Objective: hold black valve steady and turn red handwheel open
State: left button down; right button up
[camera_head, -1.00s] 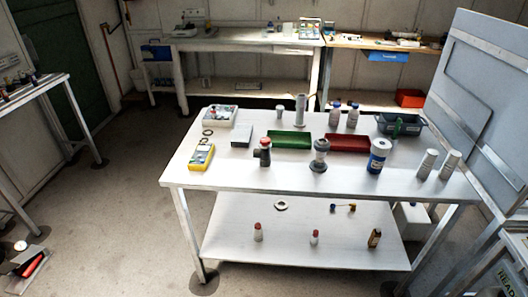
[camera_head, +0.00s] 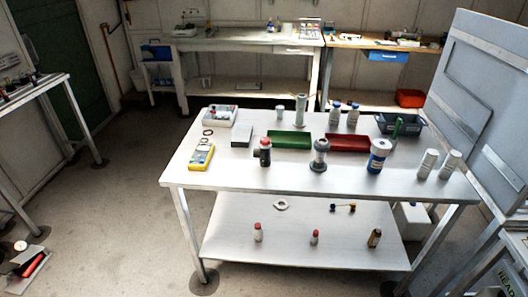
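A small dark upright fitting (camera_head: 264,157) with a red part (camera_head: 265,143) near its top stands on the white table, front of centre. It best matches the black valve and red handwheel, but it is too small to be sure. A grey flanged fitting (camera_head: 319,157) stands upright to its right. Neither of my grippers is in view, and nothing touches these objects.
The white table (camera_head: 225,178) also holds a green tray (camera_head: 289,134), a red tray (camera_head: 349,137), a dark bin (camera_head: 412,124), a blue-and-white container (camera_head: 378,156), a yellow meter (camera_head: 201,157) and several bottles. A grey panel (camera_head: 480,100) stands at the right.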

aim_at(264, 141)
jog(key=i+j, duration=0.15)
jog(key=i, duration=0.25)
jog(key=i+j, duration=0.15)
jog(key=i, duration=0.3)
jog(key=i+j, duration=0.15)
jog(key=i, duration=0.25)
